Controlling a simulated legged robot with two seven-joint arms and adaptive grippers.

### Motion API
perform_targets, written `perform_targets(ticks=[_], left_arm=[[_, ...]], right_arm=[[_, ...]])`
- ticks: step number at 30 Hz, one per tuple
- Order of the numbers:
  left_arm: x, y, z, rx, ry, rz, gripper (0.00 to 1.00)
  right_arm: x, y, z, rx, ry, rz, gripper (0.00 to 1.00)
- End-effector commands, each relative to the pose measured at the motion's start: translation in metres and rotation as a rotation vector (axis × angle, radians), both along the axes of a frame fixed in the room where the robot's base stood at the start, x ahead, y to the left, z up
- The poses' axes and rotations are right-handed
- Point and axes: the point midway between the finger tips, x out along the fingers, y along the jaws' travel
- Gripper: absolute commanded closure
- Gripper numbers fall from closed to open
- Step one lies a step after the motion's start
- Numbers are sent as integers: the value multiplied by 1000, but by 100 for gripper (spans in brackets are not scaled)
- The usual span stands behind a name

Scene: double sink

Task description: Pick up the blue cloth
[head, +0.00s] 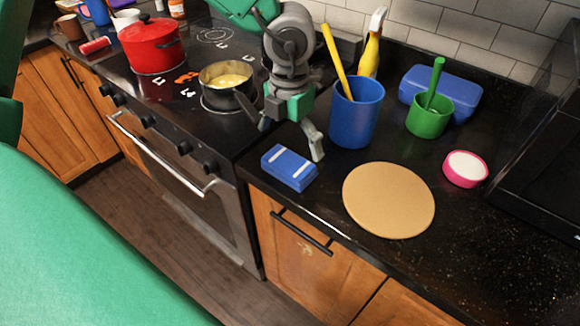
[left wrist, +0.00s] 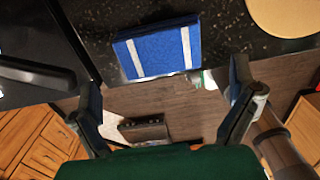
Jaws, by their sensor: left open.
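The blue cloth (head: 289,167) is a folded block with two white stripes. It lies on the black counter close to its front edge, right of the stove. It also shows at the upper middle of the left wrist view (left wrist: 158,48). My left gripper (head: 283,142) is open and empty, above and just behind the cloth in the head view. In the left wrist view its two fingers (left wrist: 165,95) stand wide apart below the cloth, with the cloth beyond the tips. I see no contact. My right gripper is not in view.
A blue cup (head: 357,113) with a yellow utensil stands right behind the cloth. A round tan board (head: 389,200) lies to its right. A small pot (head: 228,84) and a red pot (head: 152,44) sit on the stove. A green cup (head: 428,118) stands farther right.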

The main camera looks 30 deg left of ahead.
Motion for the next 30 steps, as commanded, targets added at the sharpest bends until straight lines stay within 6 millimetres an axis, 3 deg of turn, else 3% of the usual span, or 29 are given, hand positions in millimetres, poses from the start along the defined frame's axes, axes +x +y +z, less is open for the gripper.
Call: perform_targets(ticks=[3,8,18,26,30], left_arm=[[0,0,-16,1,1,1,0],[0,0,-25,1,-1,0,0],[-1,1,-71,0,0,1,0],[-1,0,-73,0,-2,1,0],[-1,0,-73,0,-2,1,34]], right_arm=[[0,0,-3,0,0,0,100],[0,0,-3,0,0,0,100],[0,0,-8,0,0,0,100],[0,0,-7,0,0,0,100],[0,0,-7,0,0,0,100]])
